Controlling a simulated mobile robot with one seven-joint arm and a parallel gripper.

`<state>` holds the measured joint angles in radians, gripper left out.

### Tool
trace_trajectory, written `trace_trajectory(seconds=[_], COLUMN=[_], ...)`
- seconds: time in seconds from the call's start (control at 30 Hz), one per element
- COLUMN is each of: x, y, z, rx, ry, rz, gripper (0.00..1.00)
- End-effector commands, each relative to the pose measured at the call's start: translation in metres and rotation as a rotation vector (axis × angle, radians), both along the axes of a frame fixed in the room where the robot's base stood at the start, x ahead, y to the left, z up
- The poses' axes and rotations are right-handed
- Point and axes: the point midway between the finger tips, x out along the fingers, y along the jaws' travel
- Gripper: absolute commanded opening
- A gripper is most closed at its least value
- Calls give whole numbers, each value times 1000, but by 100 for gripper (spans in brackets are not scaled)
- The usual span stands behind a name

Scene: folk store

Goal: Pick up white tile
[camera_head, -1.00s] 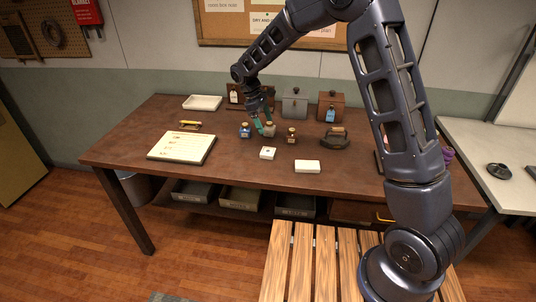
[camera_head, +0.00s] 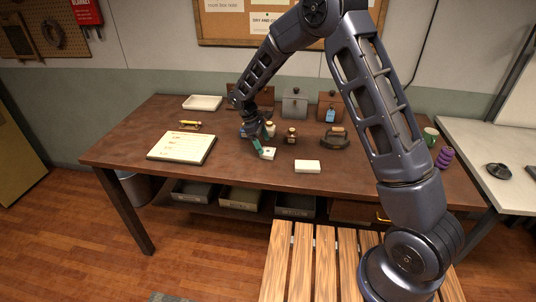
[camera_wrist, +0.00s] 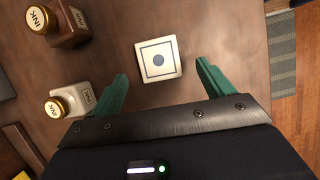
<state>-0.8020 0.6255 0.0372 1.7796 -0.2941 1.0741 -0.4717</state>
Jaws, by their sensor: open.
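The white tile (camera_wrist: 158,58) is a small square with a dark square outline and a blue dot on its face. It lies flat on the brown table. In the head view the white tile (camera_head: 269,153) is partly covered by my gripper (camera_head: 262,148), which is low over the table at its left edge. In the wrist view my gripper (camera_wrist: 158,82) is open, with its green fingers spread wide. The tile sits ahead of the fingertips and between their lines, with nothing held.
Two ink bottles, one brown (camera_wrist: 62,27) and one white (camera_wrist: 70,100), stand just left of the tile in the wrist view. A white block (camera_head: 307,166) lies to the right, a flat iron (camera_head: 335,138) behind. A written board (camera_head: 181,147) lies left. The table front is clear.

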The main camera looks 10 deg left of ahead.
Motion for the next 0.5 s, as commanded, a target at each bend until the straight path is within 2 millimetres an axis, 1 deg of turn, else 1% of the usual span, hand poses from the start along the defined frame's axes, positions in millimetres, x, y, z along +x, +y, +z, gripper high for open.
trace_trajectory(seconds=[0.2,0.3,0.5], x=[0,0,0], y=[-14,-17,-18], z=[-27,-36,-38], rx=[-2,0,1], ry=[1,0,0], rz=[0,0,0], gripper=[80,80,80])
